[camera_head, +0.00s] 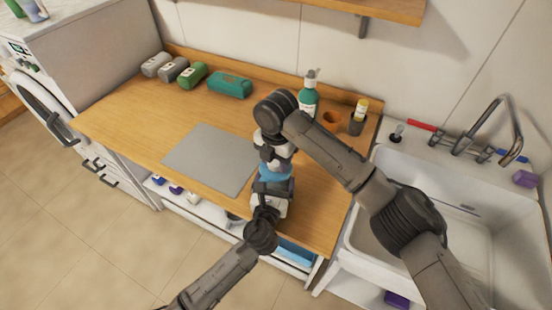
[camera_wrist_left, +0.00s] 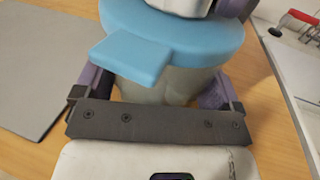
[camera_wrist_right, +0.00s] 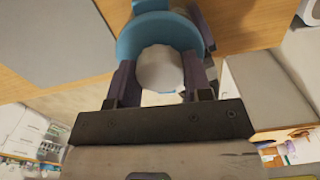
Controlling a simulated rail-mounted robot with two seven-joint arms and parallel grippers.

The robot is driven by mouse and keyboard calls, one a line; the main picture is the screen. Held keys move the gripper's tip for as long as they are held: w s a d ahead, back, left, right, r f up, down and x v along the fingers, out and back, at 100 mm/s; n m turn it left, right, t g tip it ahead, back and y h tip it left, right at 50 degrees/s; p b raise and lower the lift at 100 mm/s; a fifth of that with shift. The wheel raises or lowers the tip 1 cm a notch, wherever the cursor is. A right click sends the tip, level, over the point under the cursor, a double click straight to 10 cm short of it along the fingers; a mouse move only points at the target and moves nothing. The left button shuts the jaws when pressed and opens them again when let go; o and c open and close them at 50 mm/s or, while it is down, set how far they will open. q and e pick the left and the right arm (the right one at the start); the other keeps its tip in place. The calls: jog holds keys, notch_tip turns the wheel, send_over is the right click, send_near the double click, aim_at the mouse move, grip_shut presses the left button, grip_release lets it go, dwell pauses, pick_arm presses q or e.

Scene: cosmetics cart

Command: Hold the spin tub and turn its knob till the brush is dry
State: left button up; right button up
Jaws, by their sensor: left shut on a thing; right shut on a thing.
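The spin tub (camera_head: 275,173) stands near the front right of the wooden counter, with its blue lid showing between my two grippers. In the left wrist view its pale grey body (camera_wrist_left: 172,84) sits below the blue lid (camera_wrist_left: 185,42), which has a flat tab. My left gripper (camera_head: 272,187) is shut around the body from the front, one finger on each side. In the right wrist view the round white knob (camera_wrist_right: 160,70) is between the fingers of my right gripper (camera_head: 274,158), which comes from above. No brush can be made out; the tub's inside is hidden.
A grey mat (camera_head: 212,158) lies left of the tub. Rolled towels (camera_head: 230,85) lie at the back left. The sink (camera_head: 455,205) is right.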

jog(key=o, duration=0.9)
notch_tip(320, 180, up, 12)
jog(key=shift+r, duration=0.1)
dwell(0.5)
